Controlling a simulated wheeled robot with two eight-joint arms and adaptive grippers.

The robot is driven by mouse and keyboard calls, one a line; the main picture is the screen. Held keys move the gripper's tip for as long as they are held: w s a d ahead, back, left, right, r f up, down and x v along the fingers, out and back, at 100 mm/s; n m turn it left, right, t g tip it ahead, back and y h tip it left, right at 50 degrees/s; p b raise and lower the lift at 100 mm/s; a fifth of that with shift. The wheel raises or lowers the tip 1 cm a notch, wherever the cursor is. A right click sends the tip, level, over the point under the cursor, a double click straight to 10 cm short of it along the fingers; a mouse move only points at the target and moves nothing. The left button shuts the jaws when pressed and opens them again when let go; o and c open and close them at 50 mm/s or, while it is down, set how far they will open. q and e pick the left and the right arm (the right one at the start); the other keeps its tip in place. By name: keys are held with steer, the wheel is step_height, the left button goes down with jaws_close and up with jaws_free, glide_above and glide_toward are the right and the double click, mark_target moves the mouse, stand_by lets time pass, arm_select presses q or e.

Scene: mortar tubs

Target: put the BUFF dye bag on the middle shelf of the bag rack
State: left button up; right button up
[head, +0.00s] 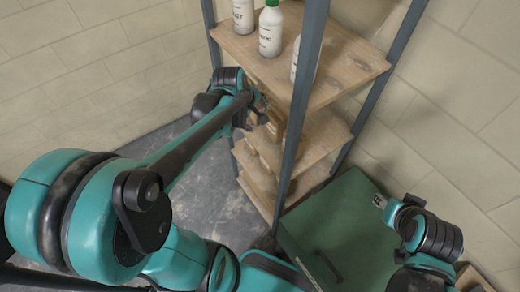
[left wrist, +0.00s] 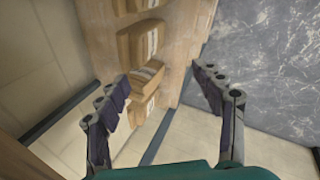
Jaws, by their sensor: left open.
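The bag rack has wooden shelves (head: 345,62) on dark metal posts. Tan paper bags (head: 275,128) sit on a shelf below the top one, partly hidden by my gripper and a post. In the left wrist view several bags line the shelves, with one bag (left wrist: 147,74) nearest the space between my fingers; its label is too small to read, so I cannot tell which is BUFF. My left gripper (head: 256,112) is open at the rack's left side, and its spread fingers (left wrist: 162,78) hold nothing. My right gripper (head: 379,201) is apart from the rack, over the green box.
White bottles (head: 270,32) stand on the top shelf, one with a green cap. A large green box (head: 340,235) stands right of the rack. Block walls (head: 450,110) close in behind. Grey floor (head: 215,190) is clear left of the rack.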

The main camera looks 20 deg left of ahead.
arm_select(q)
steer(key=s+d+r+m+t, duration=0.1)
steer(key=s+d+m, duration=0.3)
steer(key=s+m, duration=0.2)
steer(key=s+d+r+m+t, duration=0.1)
steer(key=s+d+r+m, duration=0.1)
steer(key=s+d+m, duration=0.2)
steer(key=s+m, duration=0.3)
steer(key=m, duration=0.2)
steer(key=shift+s+m+y, duration=0.3)
steer(key=shift+r, duration=0.1)
step_height(320, 180, down, 14)
steer(key=b, duration=1.3)
steer(key=shift+r, duration=0.2)
